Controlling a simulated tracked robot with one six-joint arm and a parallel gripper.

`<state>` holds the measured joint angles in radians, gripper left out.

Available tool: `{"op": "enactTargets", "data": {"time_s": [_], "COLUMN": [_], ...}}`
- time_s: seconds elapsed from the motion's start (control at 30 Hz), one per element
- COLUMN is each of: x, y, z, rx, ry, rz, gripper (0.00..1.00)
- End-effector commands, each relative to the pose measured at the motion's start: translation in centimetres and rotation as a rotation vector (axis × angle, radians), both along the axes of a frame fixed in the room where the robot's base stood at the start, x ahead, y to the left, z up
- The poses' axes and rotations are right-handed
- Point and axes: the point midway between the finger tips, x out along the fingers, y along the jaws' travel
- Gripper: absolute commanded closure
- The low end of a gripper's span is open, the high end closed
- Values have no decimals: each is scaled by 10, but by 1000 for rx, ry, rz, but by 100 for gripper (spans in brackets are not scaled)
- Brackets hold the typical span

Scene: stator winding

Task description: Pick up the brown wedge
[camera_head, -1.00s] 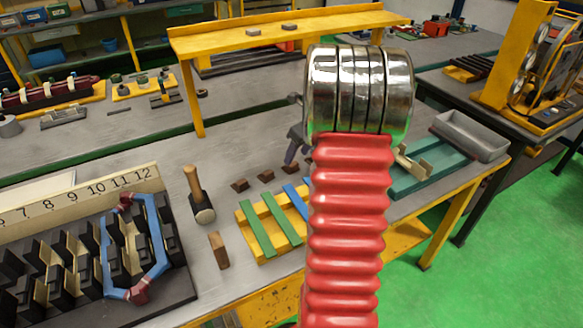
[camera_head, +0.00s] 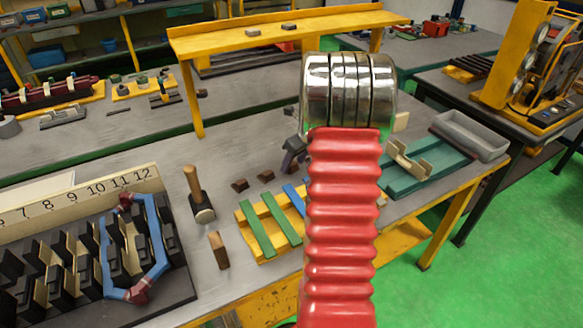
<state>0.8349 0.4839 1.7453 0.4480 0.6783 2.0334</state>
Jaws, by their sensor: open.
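Small dark brown wedge-like pieces lie on the grey bench; one brown wedge (camera_head: 240,185) is left of another brown wedge (camera_head: 265,176). My gripper (camera_head: 291,160) shows only in part, a grey-purple shape just right of the small wedges, mostly hidden behind my red-sleeved arm. It is open.
A hammer (camera_head: 198,195) stands left of the wedges. A yellow rack (camera_head: 255,243) with green and blue strips lies in front of them. A black slotted block with a blue coil (camera_head: 160,240) is at left. A teal fixture (camera_head: 405,180) is at right, a yellow shelf (camera_head: 200,45) behind.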

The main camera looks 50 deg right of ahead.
Motion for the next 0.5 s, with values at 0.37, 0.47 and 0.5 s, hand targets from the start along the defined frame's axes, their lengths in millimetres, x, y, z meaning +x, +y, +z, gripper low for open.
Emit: {"op": "enactTargets", "data": {"time_s": [0.37, 0.47, 0.5], "x": [0, 0, 0], "y": [0, 0, 0], "z": [0, 0, 0], "rx": [0, 0, 0], "ry": [0, 0, 0], "rz": [0, 0, 0], "gripper": [56, 64, 66]}}
